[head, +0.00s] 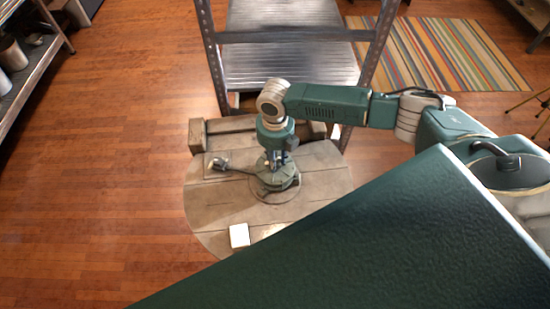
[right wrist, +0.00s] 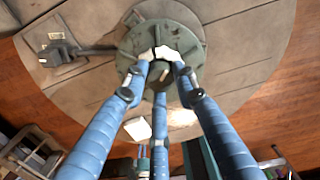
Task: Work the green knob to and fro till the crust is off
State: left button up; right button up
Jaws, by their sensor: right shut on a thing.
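The green knob (head: 287,181) is a round, worn green piece on a round wooden tabletop (head: 215,210). It also shows in the right wrist view (right wrist: 130,42). My right gripper (head: 276,163) points straight down over it. In the right wrist view its blue fingers (right wrist: 161,73) close in on the knob's middle and are shut on it. A pale cream patch (right wrist: 178,50) shows between the fingertips; I cannot tell whether it is crust. The exact contact is partly hidden by the fingers. My left gripper is not in view.
A small fitting with a dark arm (head: 218,164) lies left of the knob on the tabletop. A white block (head: 239,235) sits near its front edge. A metal shelf rack (head: 290,60) stands behind. Open wooden floor (head: 110,180) lies to the left.

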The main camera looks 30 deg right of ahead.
jog(key=shift+w+d+r+n, duration=0.1)
jog(key=shift+w+d+n, duration=0.1)
jog(key=shift+n, duration=0.4)
jog(key=o, duration=0.9)
jog(key=shift+o, duration=1.3)
jog(key=shift+a, duration=0.1)
jog(key=shift+s, duration=0.1)
notch_tip(320, 180, up, 12)
